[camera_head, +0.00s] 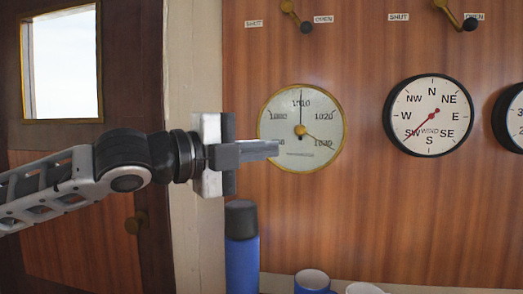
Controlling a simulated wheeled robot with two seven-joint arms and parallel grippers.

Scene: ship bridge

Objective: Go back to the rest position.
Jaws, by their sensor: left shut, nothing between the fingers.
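My left gripper (262,150) comes in from the left on its grey and black arm. Its fingers are shut with nothing between them and point right. In the picture the fingertips overlap the left part of a brass-rimmed barometer dial (312,110) on the wood wall; I cannot tell whether they touch it. My right gripper is out of view.
A wind dial (431,115) and part of another dial (515,117) hang to the right. Two levers (294,14) (456,14) sit above. A blue bottle (242,262), a blue mug (312,282) and a white item (364,288) stand below. A door (75,235) with a window is at left.

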